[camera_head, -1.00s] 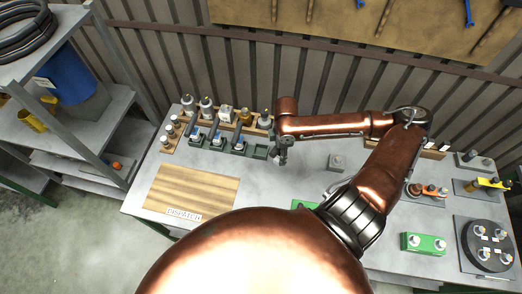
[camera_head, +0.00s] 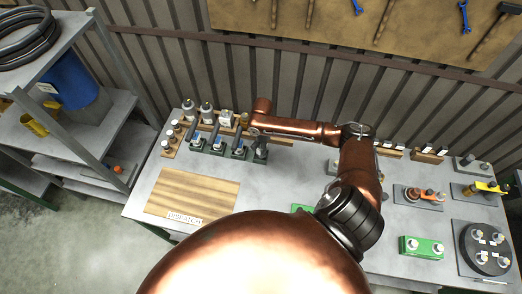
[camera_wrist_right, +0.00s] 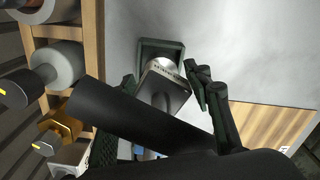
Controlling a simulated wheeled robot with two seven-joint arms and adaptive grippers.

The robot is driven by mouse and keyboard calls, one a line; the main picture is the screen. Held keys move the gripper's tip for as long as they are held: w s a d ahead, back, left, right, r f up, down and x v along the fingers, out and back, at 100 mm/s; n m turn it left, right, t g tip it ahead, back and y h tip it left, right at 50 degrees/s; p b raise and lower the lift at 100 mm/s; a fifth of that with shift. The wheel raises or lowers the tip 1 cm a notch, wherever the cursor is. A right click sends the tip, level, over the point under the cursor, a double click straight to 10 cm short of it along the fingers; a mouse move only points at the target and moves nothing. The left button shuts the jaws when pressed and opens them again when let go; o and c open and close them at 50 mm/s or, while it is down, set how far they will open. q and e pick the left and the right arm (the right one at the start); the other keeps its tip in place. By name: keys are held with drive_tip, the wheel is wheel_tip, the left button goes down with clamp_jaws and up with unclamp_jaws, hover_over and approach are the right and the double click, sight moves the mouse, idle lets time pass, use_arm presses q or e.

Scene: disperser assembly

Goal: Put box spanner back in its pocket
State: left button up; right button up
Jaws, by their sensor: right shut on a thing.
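My right gripper (camera_head: 258,138) is at the right end of a row of green pockets, pointing down. It is shut on the box spanner (camera_head: 262,151), a dark tool. In the right wrist view the box spanner (camera_wrist_right: 163,88) shows a grey head with a silver end, between the dark fingers of my right gripper (camera_wrist_right: 160,112). A thick black bar crosses in front. The silver end is over or inside the green-walled pocket (camera_wrist_right: 145,47); its depth is unclear. My left gripper is out of view.
Other tools with black handles and blue parts (camera_head: 217,142) stand in the neighbouring pockets, close on the left. A wooden rack with bottles (camera_head: 207,112) is behind. The wooden dispatch board (camera_head: 190,192) lies in front. Grey table (camera_head: 290,175) is free to the right.

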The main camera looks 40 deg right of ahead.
drive_tip(key=shift+w+f, duration=0.15)
drive_tip(key=shift+f, duration=1.5)
drive_tip(key=shift+f, duration=0.1)
drive_tip(key=o, duration=1.5)
drive_tip(key=shift+o, duration=0.2)
drive_tip(key=shift+f, duration=0.1)
wheel_tip(320, 180, up, 12)
drive_tip(key=shift+r+b, duration=0.2)
drive_tip(key=shift+b, duration=0.15)
